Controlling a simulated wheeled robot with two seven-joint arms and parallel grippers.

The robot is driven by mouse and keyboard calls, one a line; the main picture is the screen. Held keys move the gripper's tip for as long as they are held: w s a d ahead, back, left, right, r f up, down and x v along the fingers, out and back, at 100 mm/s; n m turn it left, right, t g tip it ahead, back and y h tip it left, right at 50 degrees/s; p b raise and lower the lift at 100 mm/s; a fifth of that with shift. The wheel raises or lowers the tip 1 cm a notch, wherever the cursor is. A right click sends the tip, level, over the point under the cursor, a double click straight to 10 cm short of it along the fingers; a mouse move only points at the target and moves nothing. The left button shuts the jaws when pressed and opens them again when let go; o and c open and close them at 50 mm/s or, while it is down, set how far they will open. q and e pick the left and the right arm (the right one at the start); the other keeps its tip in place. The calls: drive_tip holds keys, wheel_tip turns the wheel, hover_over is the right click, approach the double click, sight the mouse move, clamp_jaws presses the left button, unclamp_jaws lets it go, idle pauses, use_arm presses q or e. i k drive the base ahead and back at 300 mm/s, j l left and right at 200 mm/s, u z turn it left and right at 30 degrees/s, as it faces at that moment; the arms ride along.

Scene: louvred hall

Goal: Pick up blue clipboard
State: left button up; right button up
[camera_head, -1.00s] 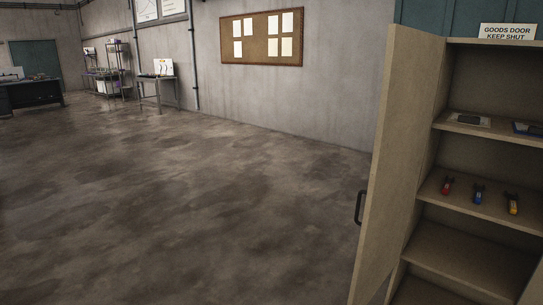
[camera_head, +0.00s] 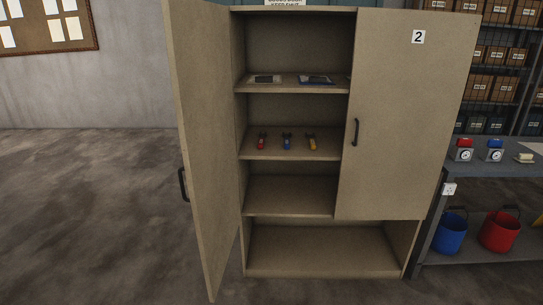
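A blue clipboard (camera_head: 316,80) lies on the upper shelf (camera_head: 243,87) of a beige cabinet (camera_head: 250,182), in the head view. Its blue edge shows around a dark and pale face. A pale clipboard-like item (camera_head: 264,79) with a dark patch lies to its left on the same shelf. The cabinet's left door (camera_head: 206,150) stands open toward me. Its right door (camera_head: 405,120), marked 2, covers the right side of the shelves, and a small bit of another item shows at its edge. Neither of my grippers is in view.
Red (camera_head: 262,142), blue (camera_head: 287,142) and yellow (camera_head: 311,142) small tools lie on the shelf below. A grey bench (camera_head: 490,171) with scales and buckets stands right of the cabinet. The floor (camera_head: 90,210) at the left is clear.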

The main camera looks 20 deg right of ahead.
sight(303, 80)
drive_tip(key=j+z, duration=0.35)
drive_tip(key=j, duration=0.15)
drive_tip(key=i+j+z, duration=0.1)
drive_tip(key=j+z, duration=0.25)
drive_tip(key=j, duration=0.15)
drive_tip(key=j+z, duration=0.35)
drive_tip(key=j, duration=0.15)
drive_tip(key=i+j, duration=0.1)
drive_tip(key=j, duration=0.25)
drive_tip(key=i+j, duration=0.15)
drive_tip(key=j, duration=0.2)
drive_tip(key=i+j, duration=0.1)
drive_tip(key=j, duration=0.2)
drive_tip(key=i+l+u, duration=0.1)
drive_tip(key=i+l, duration=0.15)
drive_tip(key=i+l+u, duration=0.1)
drive_tip(key=l, duration=0.3)
drive_tip(key=i+l, duration=0.35)
drive_tip(key=i+l+u, duration=0.15)
drive_tip(key=l, duration=0.2)
drive_tip(key=i+l+u, duration=0.1)
drive_tip(key=i+l, duration=0.15)
drive_tip(key=l, duration=0.1)
